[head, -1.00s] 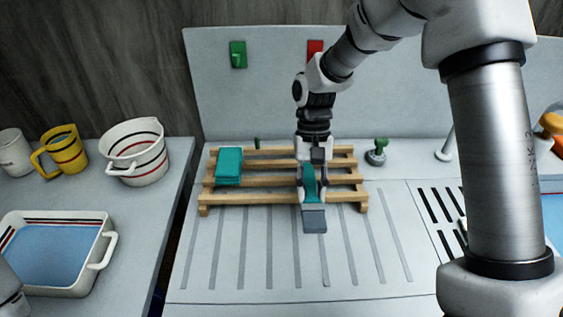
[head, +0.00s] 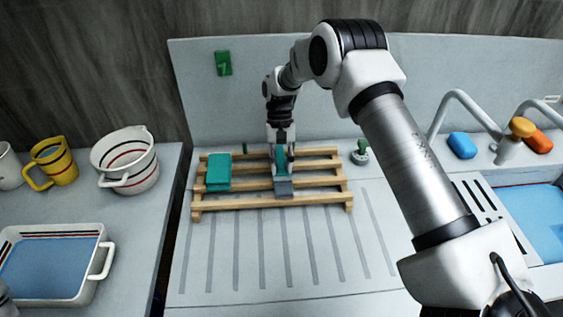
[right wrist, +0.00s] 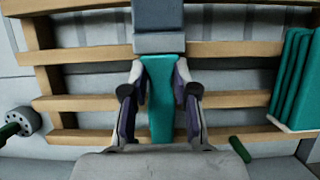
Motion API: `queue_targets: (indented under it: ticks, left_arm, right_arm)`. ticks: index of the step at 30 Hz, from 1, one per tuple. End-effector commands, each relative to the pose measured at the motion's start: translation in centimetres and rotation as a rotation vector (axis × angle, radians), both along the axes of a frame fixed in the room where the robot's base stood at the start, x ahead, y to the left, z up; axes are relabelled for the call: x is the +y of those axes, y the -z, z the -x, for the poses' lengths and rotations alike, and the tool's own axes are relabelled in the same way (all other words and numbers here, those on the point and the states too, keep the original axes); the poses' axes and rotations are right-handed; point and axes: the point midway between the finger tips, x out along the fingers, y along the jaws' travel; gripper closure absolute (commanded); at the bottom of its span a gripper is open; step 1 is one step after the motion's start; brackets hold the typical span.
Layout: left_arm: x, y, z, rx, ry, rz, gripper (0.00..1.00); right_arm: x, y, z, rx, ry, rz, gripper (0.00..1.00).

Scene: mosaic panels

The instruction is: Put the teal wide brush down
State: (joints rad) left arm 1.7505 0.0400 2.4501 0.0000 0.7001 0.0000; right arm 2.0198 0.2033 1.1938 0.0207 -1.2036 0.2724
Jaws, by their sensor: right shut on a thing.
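The teal wide brush has a teal handle (head: 281,166) and a grey head (head: 284,188). My right gripper (head: 281,158) is shut on the handle from above. In the right wrist view the gripper (right wrist: 159,92) has a finger on each side of the teal handle (right wrist: 160,105), with the grey head (right wrist: 158,42) beyond the fingertips. The brush is over the wooden slatted rack (head: 325,200), its head toward the front rail. I cannot tell whether it touches the slats.
A teal stack (head: 218,170) stands on the rack's left part. A green-handled tool (head: 360,156) is right of the rack. A white tub of water (head: 50,264), a white bucket (head: 126,162) and a yellow mug (head: 55,163) are left. The grooved counter in front (head: 275,250) is clear.

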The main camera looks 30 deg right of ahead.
Motion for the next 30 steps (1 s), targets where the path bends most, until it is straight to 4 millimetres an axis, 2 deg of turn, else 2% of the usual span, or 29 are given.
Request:
queue_targets:
  ticks: [8, 9, 11, 19, 23, 26, 30]
  left_arm:
    - [0.0, 0.2, 0.0, 0.001, 0.000, 0.000, 0.47]
    - [0.0, 0.1, 0.0, 0.001, 0.000, 0.000, 0.47]
    - [0.0, 0.1, 0.0, 0.000, 0.000, 0.000, 0.47]
    - [0.0, 0.1, 0.0, 0.000, 0.000, 0.000, 0.47]
    - [0.0, 0.4, 0.0, 0.000, 0.000, 0.000, 0.47]
    - [0.0, 1.2, 0.0, 0.000, 0.000, 0.000, 0.47]
    - [0.0, 2.2, 0.0, 0.001, 0.000, 0.000, 0.47]
  right_arm:
    - [0.0, 0.3, 0.0, -0.002, 0.000, 0.000, 1.00]
    - [0.0, 0.3, 0.0, -0.002, 0.000, 0.000, 0.65]
    - [0.0, 0.3, 0.0, -0.002, 0.000, 0.000, 0.47]
    - [0.0, 0.2, 0.0, -0.002, 0.000, 0.000, 0.47]
    - [-0.1, -0.4, -0.3, -0.005, 0.001, 0.001, 0.47]
    - [-0.4, -2.0, -1.0, -0.008, 0.001, 0.001, 0.47]
    - [-1.1, -5.3, -2.3, -0.009, 0.002, 0.002, 0.47]
